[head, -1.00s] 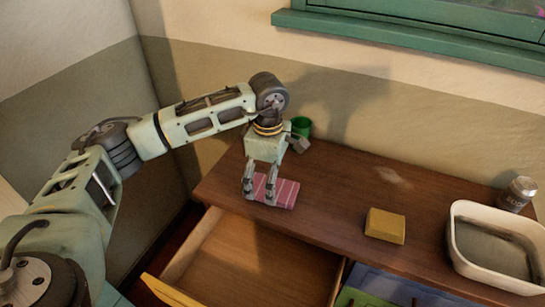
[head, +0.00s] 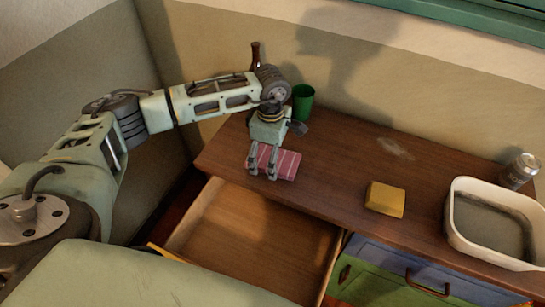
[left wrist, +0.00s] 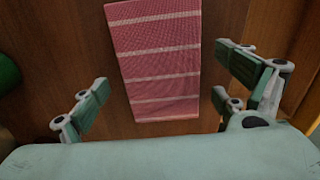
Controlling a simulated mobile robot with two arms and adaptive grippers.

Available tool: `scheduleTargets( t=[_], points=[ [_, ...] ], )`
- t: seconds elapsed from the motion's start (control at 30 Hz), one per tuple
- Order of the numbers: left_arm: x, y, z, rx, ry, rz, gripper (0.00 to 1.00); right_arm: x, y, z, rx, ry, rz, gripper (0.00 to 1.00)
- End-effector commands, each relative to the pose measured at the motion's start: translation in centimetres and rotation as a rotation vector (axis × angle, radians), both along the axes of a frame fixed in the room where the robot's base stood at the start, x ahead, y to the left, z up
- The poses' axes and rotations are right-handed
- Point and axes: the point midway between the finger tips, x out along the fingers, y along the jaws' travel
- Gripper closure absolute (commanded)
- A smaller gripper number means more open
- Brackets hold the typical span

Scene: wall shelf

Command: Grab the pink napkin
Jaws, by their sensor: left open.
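The pink napkin (head: 287,163) is folded, with pale stripes, and lies flat on the wooden top near its front left. My left gripper (head: 262,176) is over the napkin's left part, fingers pointing down, and hides some of it. In the left wrist view the napkin (left wrist: 160,62) lies ahead between the two spread fingers of the left gripper (left wrist: 165,95). The fingers are open and nothing is held. How far above the napkin they are is hard to tell. My right gripper is not in view.
A green cup (head: 302,103) and a brown bottle (head: 255,55) stand behind the gripper. A yellow block (head: 385,199), a white basin (head: 455,232) and a can (head: 520,171) are to the right. An open, empty drawer (head: 255,235) juts out below the front edge.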

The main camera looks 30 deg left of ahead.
Motion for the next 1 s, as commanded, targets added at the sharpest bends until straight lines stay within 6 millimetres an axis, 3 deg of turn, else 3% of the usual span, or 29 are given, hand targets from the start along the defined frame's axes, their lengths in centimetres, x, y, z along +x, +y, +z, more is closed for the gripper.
scheduleTargets(
  t=[0.17,0.67,1.0],
  points=[
    [0.02,-0.02,-0.02,0.000,-0.001,-0.001,0.08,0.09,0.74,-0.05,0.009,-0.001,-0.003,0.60],
    [0.03,-0.01,0.02,0.000,-0.001,0.000,0.52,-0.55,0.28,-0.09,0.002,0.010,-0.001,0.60],
    [0.09,-0.01,0.39,-0.001,-0.003,0.000,0.52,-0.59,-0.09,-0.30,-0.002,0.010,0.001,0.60]
  ],
)
